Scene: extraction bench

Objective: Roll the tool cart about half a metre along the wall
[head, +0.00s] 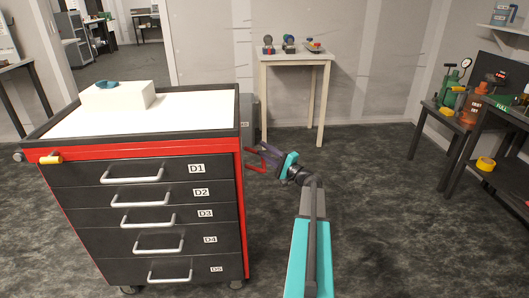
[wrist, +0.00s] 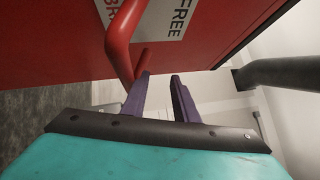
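The tool cart (head: 145,215) stands at the left in the head view, red with dark drawers labelled D1 to D5 and casters below. A red handle (wrist: 124,38) sticks out from its side, beside a white label (wrist: 169,18) reading FREE. My gripper (head: 262,156) is at the cart's right side. In the wrist view its two purple fingers (wrist: 161,76) stand apart with nothing visible between them. The handle's lower bend is just beyond the left finger; I cannot tell whether they touch. A yellow lever (head: 50,159) sits at the cart's left front corner.
A white box (head: 118,95) with a teal item sits on the cart top. A small table (head: 295,58) stands against the back wall. Dark benches with a green pump (head: 452,90) are at the right. The floor (head: 390,220) between is clear.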

